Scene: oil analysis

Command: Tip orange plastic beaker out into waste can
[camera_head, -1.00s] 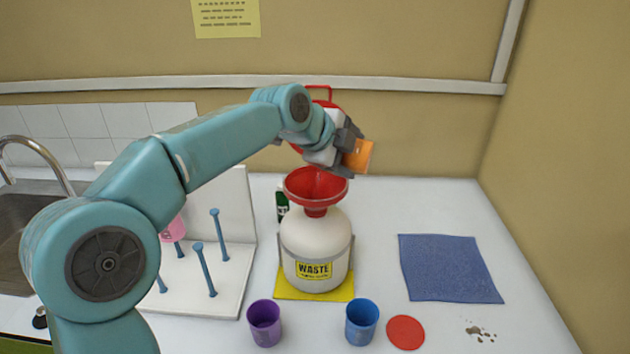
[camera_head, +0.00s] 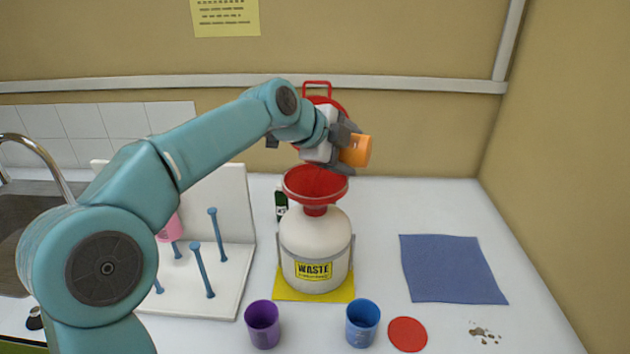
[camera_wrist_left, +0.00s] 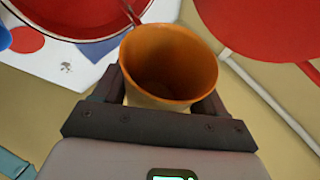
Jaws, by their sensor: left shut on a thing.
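My left gripper (camera_head: 345,151) is shut on the orange plastic beaker (camera_head: 357,151), above the right back part of the red funnel. The beaker looks tipped well over in the head view. The wrist view shows the beaker (camera_wrist_left: 168,70) between the jaws, with its open mouth and orange inside visible; I see no clear liquid in it. The white waste can (camera_head: 315,245) stands upright with the wide red funnel (camera_head: 314,184) in its neck. The funnel rim (camera_wrist_left: 85,35) also shows beside the beaker in the wrist view. My right gripper is not in view.
The can stands on a yellow mat (camera_head: 313,296). A purple beaker (camera_head: 262,325) and a blue beaker (camera_head: 362,323) stand in front, beside a red disc (camera_head: 407,334). A white peg rack (camera_head: 215,285) is left; a blue cloth (camera_head: 452,269) and small spill (camera_head: 484,333) are right.

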